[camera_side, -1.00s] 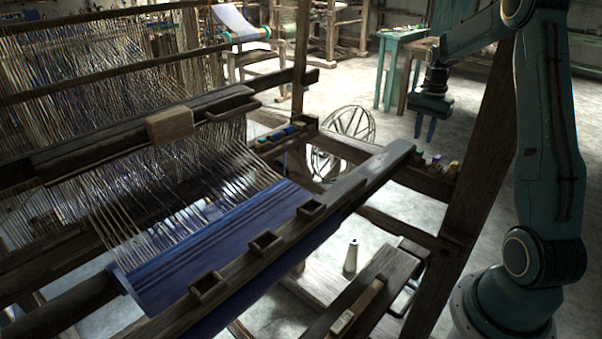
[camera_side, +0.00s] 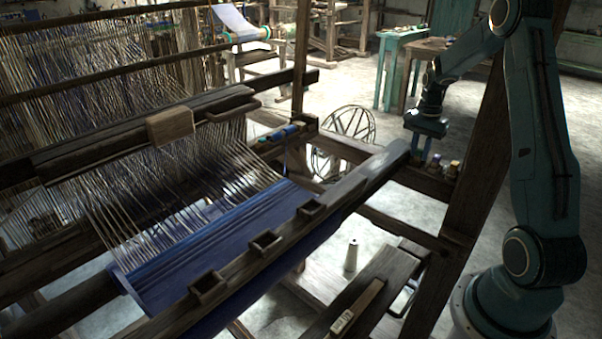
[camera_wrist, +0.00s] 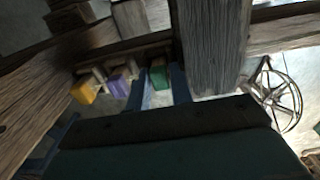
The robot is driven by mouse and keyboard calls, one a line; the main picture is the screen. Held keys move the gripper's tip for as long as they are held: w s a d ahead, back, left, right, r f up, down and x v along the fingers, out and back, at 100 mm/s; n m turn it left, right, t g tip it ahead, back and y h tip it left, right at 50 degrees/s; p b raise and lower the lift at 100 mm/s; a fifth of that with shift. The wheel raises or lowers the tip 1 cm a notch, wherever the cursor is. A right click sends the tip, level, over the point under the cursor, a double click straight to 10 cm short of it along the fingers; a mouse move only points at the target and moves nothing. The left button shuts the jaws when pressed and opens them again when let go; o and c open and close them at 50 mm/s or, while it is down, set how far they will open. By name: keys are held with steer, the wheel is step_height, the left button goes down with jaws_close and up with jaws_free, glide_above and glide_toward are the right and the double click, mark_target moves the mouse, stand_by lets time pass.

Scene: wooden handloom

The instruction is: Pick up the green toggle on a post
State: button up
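The green toggle (camera_wrist: 159,77) is a small green block on a short post, at the right end of a row of coloured toggles on a wooden rail. In the wrist view it shows between the two blue fingers of my gripper (camera_wrist: 157,71), which stand apart with a gap visible to its left. In the side view my gripper (camera_side: 421,152) points down at the row, and its fingers largely hide the green toggle. I cannot tell whether a finger touches it.
A purple toggle (camera_wrist: 118,84) and a yellow toggle (camera_wrist: 84,91) stand left of the green one in the wrist view. A thick wooden beam (camera_wrist: 211,50) runs close on its right. The loom with blue cloth (camera_side: 220,255) fills the left of the side view.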

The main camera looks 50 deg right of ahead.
mark_target(420, 150)
steer(key=shift+c, duration=0.2)
jaws_close()
steer(key=shift+r, duration=0.1)
step_height(420, 150, up, 20)
stand_by(0.9)
stand_by(0.4)
